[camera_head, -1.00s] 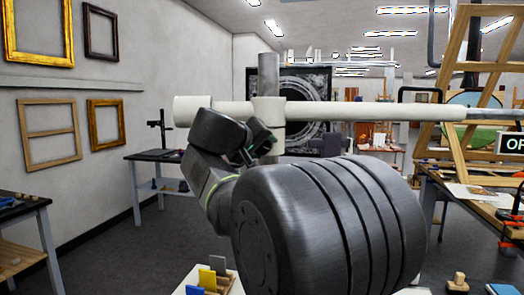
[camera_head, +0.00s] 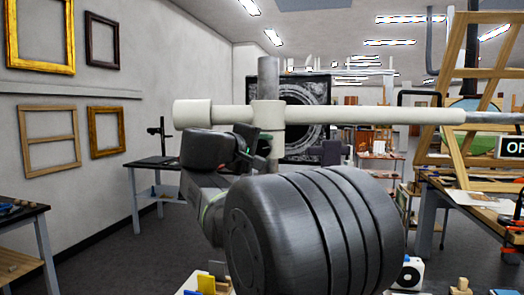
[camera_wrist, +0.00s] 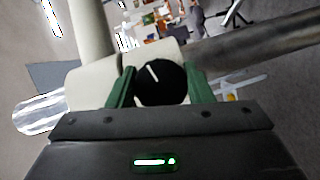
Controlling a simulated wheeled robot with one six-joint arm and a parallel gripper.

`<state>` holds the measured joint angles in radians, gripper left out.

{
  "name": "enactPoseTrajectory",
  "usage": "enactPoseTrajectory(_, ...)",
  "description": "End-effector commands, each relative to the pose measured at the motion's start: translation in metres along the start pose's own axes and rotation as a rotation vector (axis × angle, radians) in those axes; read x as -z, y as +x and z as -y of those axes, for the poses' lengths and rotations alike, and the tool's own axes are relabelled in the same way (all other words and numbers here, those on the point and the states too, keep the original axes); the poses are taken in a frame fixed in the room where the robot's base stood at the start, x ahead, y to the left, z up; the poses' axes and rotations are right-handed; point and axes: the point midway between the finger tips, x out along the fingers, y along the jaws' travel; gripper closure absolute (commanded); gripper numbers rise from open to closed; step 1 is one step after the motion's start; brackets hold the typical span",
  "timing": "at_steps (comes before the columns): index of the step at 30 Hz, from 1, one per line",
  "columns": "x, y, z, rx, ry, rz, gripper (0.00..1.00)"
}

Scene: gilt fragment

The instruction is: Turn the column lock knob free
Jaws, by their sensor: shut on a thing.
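The column lock knob (camera_wrist: 160,85) is a round black knob with a white line, tilted left of upright, in the middle of the wrist view. It sits against a cream clamp collar (camera_wrist: 98,82). My gripper (camera_wrist: 160,72) has a green finger on each side of the knob and is shut on it. In the head view, my gripper (camera_head: 246,150) is just below the cream collar (camera_head: 268,115), where a grey column (camera_head: 268,78) meets a long horizontal cream arm (camera_head: 370,115). The knob cannot be made out there, hidden by my gripper and wrist.
My dark arm fills the lower middle of the head view. A dark-topped table (camera_head: 150,163) stands behind at left. A wooden easel (camera_head: 455,110) and a workbench (camera_head: 470,195) are at right. Picture frames (camera_head: 105,130) hang on the left wall.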

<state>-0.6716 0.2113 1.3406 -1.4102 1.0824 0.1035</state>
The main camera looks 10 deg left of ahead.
Motion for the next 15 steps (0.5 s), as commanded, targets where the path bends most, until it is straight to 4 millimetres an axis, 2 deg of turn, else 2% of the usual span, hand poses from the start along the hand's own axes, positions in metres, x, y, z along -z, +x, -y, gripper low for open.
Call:
enactPoseTrajectory(11,0.0002,0.0004,0.0021,0.002,-0.004,0.000,0.76)
enactPoseTrajectory(12,0.0001,0.0004,0.0021,0.002,-0.004,0.000,0.46)
enactPoseTrajectory(14,0.0002,0.0004,0.0019,0.002,-0.004,0.000,0.34)
enactPoseTrajectory(15,0.0001,0.0003,0.0017,0.002,-0.003,0.000,0.32)
